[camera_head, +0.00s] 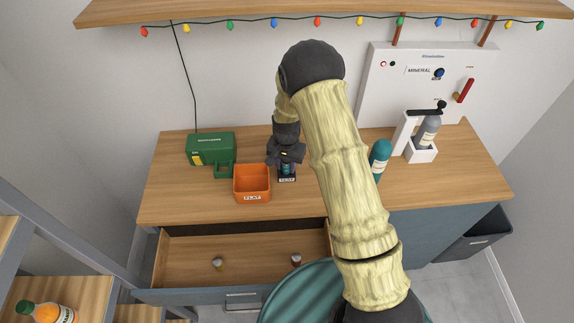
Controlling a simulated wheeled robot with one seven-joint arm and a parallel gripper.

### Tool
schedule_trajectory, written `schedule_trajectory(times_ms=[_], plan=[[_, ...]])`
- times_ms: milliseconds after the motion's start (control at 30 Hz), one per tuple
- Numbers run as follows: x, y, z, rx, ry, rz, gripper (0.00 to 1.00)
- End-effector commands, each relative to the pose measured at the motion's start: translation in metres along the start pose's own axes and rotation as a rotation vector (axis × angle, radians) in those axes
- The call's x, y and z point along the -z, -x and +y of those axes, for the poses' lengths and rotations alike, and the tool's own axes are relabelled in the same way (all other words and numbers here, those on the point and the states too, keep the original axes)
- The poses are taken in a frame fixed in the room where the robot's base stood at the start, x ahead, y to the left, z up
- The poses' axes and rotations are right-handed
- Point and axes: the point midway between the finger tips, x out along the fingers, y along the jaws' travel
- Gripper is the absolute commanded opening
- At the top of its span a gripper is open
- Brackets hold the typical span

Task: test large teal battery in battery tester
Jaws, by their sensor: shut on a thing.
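My gripper (286,162) points down over the counter, just right of the orange bin. It is shut on a small, mostly hidden teal thing (286,170), which looks like the large teal battery. A small dark base with a white label (287,180) shows directly below the teal thing; I cannot tell whether they touch. A green device with a pale label (209,146) stands at the left of the counter and looks like the battery tester. A lower green part (223,171) sits at its front right. The orange bin (252,197) is labelled FLAT.
An open drawer (190,246) below the counter holds two small items, left (217,263) and right (296,259). A teal bottle (380,156) stands right of my arm, near a white machine (425,85) with a grey bottle (427,132). The counter's left end is clear.

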Motion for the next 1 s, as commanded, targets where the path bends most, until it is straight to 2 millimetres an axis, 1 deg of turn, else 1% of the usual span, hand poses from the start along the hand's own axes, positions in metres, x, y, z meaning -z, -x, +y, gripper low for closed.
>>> schedule_trajectory(times_ms=[33, 133, 167, 200, 267, 300, 800, 900, 1000], plan=[[-0.011, -0.021, 0.006, -0.017, -0.001, -0.028, 0.04], [-0.011, -0.021, 0.006, -0.017, -0.001, -0.027, 0.04], [-0.011, -0.021, 0.006, -0.017, -0.001, -0.027, 0.32], [-0.011, -0.021, 0.006, -0.017, -0.001, -0.028, 0.39], [-0.011, -0.021, 0.006, -0.017, -0.001, -0.028, 0.51], [-0.011, -0.022, 0.006, -0.018, -0.001, -0.028, 0.55], [-0.008, -0.021, 0.011, -0.023, -0.005, -0.026, 0.55], [-0.008, -0.018, 0.011, -0.023, -0.005, -0.024, 0.55], [-0.007, -0.010, 0.011, -0.023, -0.005, -0.023, 0.55]])
